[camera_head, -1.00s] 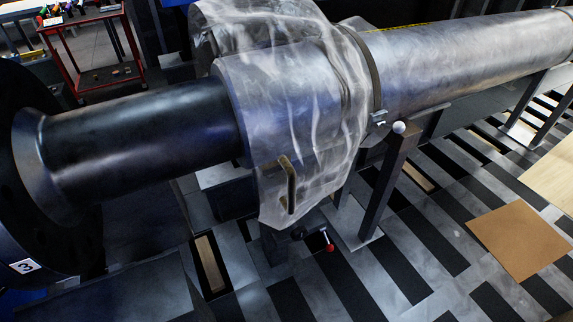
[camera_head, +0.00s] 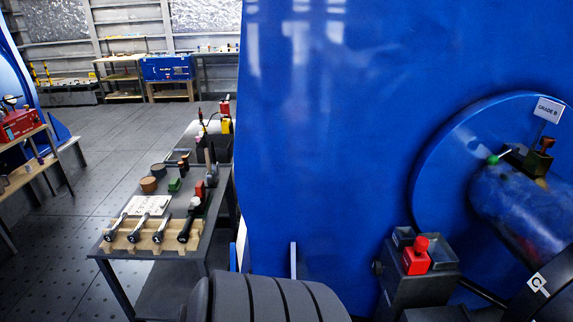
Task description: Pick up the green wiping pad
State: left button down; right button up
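A small green block (camera_head: 174,184), which may be the green wiping pad, lies on the grey tool table (camera_head: 117,246) left of the middle. It is too small to make out its material. Neither of my grippers shows in the head view.
A wooden rack (camera_head: 150,243) with several dark-handled tools stands at the table's near edge. A large blue housing (camera_head: 330,130) fills the middle and right. Open floor (camera_head: 90,160) lies left of the table.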

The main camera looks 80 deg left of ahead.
aim_at(174, 184)
jog(key=u, duration=3.55)
jog(key=z, duration=2.5)
jog(key=u, duration=2.5)
jog(key=i+j+u, duration=0.25)
jog(key=u, duration=0.15)
jog(key=i+j+u, duration=0.15)
jog(key=i+u, duration=0.6)
jog(key=k+j, duration=0.05)
